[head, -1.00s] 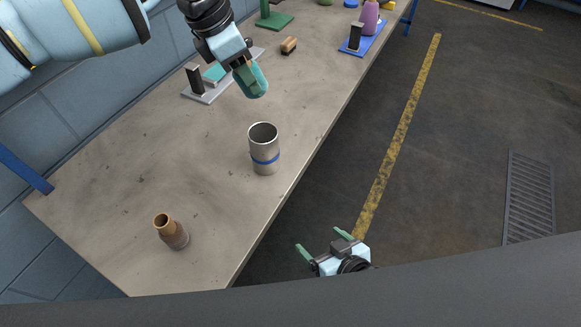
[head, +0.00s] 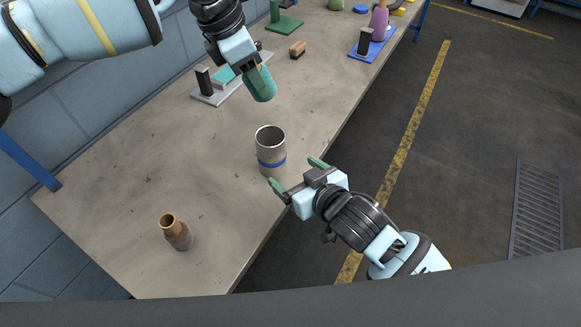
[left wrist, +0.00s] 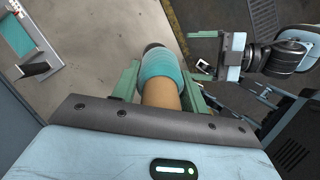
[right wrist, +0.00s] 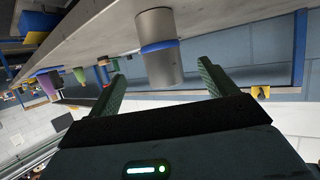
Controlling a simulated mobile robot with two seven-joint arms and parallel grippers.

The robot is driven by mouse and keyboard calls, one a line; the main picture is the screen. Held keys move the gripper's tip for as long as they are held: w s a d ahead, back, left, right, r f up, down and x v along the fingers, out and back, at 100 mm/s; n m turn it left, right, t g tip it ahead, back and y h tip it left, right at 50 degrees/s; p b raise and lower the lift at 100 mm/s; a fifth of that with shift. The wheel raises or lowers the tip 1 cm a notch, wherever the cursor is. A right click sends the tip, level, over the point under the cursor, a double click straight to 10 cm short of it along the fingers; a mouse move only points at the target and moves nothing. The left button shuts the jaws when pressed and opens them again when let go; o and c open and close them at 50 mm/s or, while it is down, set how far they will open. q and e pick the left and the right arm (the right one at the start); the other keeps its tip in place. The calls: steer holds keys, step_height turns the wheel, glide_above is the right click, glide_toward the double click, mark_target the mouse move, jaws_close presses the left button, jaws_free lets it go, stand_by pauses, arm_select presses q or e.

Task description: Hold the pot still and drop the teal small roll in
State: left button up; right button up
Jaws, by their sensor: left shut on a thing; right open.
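The pot (head: 270,145), a silver cylinder with a blue band, stands upright on the table near its front edge, its open mouth up. It also shows in the right wrist view (right wrist: 158,58). My left gripper (head: 257,78) is shut on the teal small roll (head: 262,88) and holds it above the table, behind the pot. In the left wrist view the roll (left wrist: 162,68) shows teal wrap on a tan core between the fingers. My right gripper (head: 296,176) is open and empty, its fingers pointing at the pot from the table's front edge, apart from it.
A blue stand with a purple cone (head: 379,22) is at the back right.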

mark_target(272, 155)
steer(key=x, duration=1.1)
steer(key=shift+w+a, duration=0.2)
steer(key=shift+w, duration=0.15)
steer(key=c, duration=1.2)
arm_select(q)
step_height(272, 155, down, 13)
steer(key=shift+r, duration=0.2)
steer(key=o, duration=1.1)
steer(key=v, duration=1.2)
